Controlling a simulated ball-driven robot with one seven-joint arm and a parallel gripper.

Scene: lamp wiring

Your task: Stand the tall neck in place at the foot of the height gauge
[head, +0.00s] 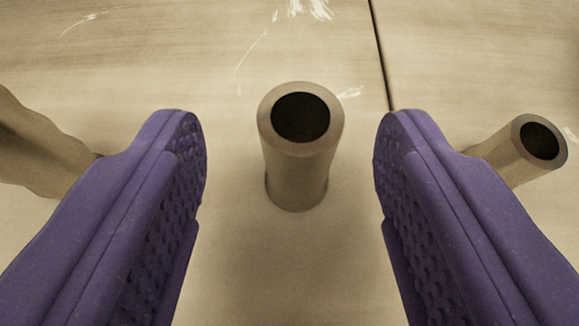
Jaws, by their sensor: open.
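An upright hollow tube (297,176), brownish with a dark open top, stands on the pale surface in the middle of the head view. It may be a neck, but I cannot tell whether it is the tall one. My gripper (290,135) is open, with one purple finger to the left of this tube and one to the right. Clear gaps show between both fingers and the tube, and nothing is held. The height gauge is not in view.
A second hollow tube (512,160) stands at the right, partly behind my right finger. A rounded brown object (35,145) is at the left edge, partly hidden by my left finger. The pale surface (190,60) has a dark seam and white scuffs; its far part is clear.

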